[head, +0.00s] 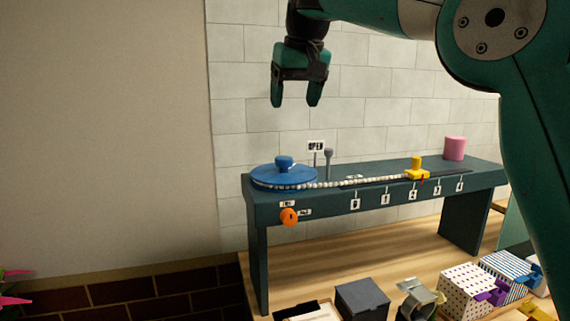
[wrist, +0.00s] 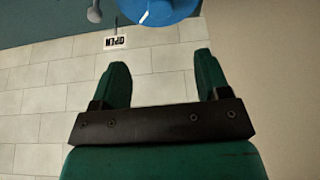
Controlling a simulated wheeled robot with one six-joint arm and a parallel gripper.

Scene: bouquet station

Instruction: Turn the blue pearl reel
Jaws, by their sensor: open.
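The blue pearl reel (head: 284,177) is a flat blue disc with a raised knob (head: 284,162) on top, at the left end of a dark green raised bench. A strand of white pearls (head: 345,182) runs from the reel to a yellow block (head: 416,169) on the right. My gripper (head: 297,100) is open and empty, in the air well above the reel, fingers pointing down in the head view. In the wrist view, part of the reel (wrist: 160,10) shows at the top edge, beyond and apart from the open fingers (wrist: 171,85).
The bench (head: 330,205) has numbered labels and an orange knob (head: 289,216) on its front. A grey post (head: 328,163) and a small sign (head: 315,147) stand behind the reel. A pink cylinder (head: 455,148) sits at the right end. Boxes (head: 362,299) lie below in front.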

